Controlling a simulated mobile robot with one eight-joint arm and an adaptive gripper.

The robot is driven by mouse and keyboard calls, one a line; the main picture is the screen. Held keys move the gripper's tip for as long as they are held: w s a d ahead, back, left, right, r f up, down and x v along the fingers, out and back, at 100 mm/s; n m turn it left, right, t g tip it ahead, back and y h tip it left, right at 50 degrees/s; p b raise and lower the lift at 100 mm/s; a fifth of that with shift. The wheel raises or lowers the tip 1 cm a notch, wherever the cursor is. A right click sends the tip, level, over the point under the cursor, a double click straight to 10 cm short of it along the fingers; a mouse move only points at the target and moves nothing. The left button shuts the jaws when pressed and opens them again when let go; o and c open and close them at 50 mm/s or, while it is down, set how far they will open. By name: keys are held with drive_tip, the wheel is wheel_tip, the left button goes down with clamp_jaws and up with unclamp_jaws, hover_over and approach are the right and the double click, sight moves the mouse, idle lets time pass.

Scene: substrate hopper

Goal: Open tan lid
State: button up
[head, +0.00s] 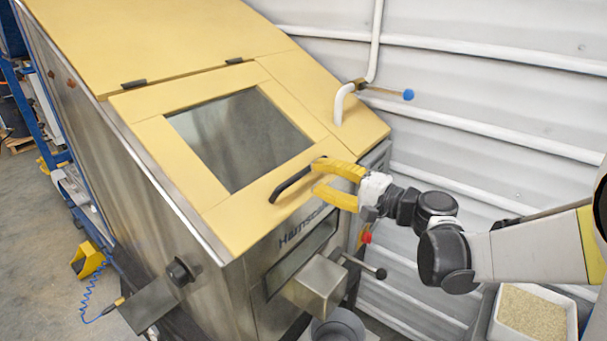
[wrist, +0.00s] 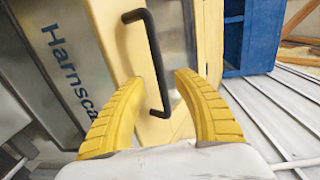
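The tan lid (head: 180,165) with a dark window (head: 240,138) lies shut on the sloped top of the steel hopper. Its black bar handle (head: 292,186) is on the lid's lower front edge. My yellow gripper (head: 318,178) is at the right end of the handle in the head view. In the wrist view the gripper (wrist: 158,92) is open, with the handle (wrist: 150,55) reaching between its two fingers. A gap shows between each finger and the bar, so the fingers do not appear closed on it.
Two dark hinges (head: 134,84) lie along the lid's upper edge. A white pipe with a blue-knobbed valve (head: 408,95) stands right of the lid. A steel chute box (head: 318,287) juts out below the front. A grain bin (head: 532,315) stands at lower right.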

sight(307, 172)
drive_tip(key=shift+b+x, duration=0.3)
drive_tip(key=shift+x, duration=2)
clamp_jaws()
drive_tip(key=shift+r, duration=0.1)
